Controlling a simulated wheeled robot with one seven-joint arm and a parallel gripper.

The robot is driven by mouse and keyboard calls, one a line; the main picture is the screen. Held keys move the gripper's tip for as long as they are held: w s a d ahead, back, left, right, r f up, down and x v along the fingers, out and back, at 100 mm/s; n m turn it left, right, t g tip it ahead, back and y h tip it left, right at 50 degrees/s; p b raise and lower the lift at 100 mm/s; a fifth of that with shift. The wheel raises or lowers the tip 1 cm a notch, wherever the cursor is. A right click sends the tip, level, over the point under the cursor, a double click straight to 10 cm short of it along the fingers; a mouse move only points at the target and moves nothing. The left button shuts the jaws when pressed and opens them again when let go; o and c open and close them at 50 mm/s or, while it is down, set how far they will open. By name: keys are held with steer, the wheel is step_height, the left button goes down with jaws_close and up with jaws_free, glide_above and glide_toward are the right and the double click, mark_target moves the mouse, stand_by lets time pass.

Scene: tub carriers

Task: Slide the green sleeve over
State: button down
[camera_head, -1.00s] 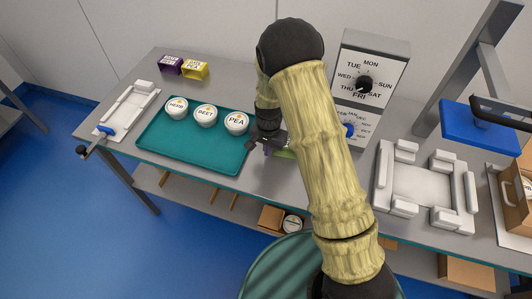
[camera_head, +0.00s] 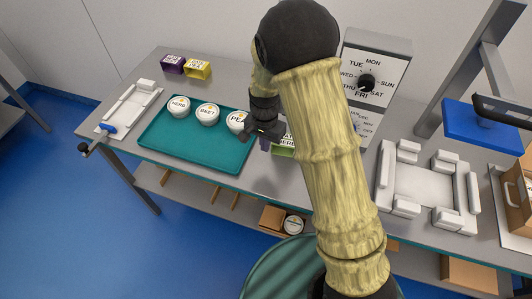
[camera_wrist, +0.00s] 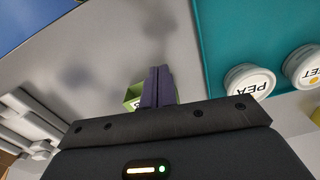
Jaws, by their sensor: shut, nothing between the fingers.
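The green sleeve (camera_head: 284,151) stands on the bench just right of the teal tray, partly hidden behind my arm in the head view. It has a white label with dark lettering. In the wrist view a small part of the green sleeve (camera_wrist: 132,95) shows beside and behind the fingers. My gripper (camera_head: 265,145) is shut and empty, close to the sleeve's left side. In the wrist view the two fingers (camera_wrist: 160,72) are pressed together. Whether they touch the sleeve I cannot tell.
The teal tray (camera_head: 180,151) holds white tubs marked HERB (camera_head: 178,107), BEET (camera_head: 207,115) and PEA (camera_head: 235,122). A purple sleeve (camera_head: 172,64) and a yellow sleeve (camera_head: 197,68) stand at the back. A dial box (camera_head: 373,75) and white fixture (camera_head: 425,187) are to the right.

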step_height(320, 180, up, 3)
steer(key=shift+a+f, duration=0.1)
steer(key=shift+a, duration=0.05)
steer(key=s+d+r+n+t, duration=0.1)
steer(key=s+d+r+n, duration=0.2)
steer(key=s+d, duration=0.4)
steer(key=s+d+r+n+t, duration=0.1)
steer(key=s+d+r+n, duration=0.1)
steer(key=s+d+r, duration=0.3)
steer(key=s+d, duration=0.2)
steer(key=shift+s+d+r+n+t, duration=0.3)
steer(key=shift+d+r+n, duration=0.05)
steer(key=shift+n, duration=0.05)
steer(key=shift+w, duration=0.1)
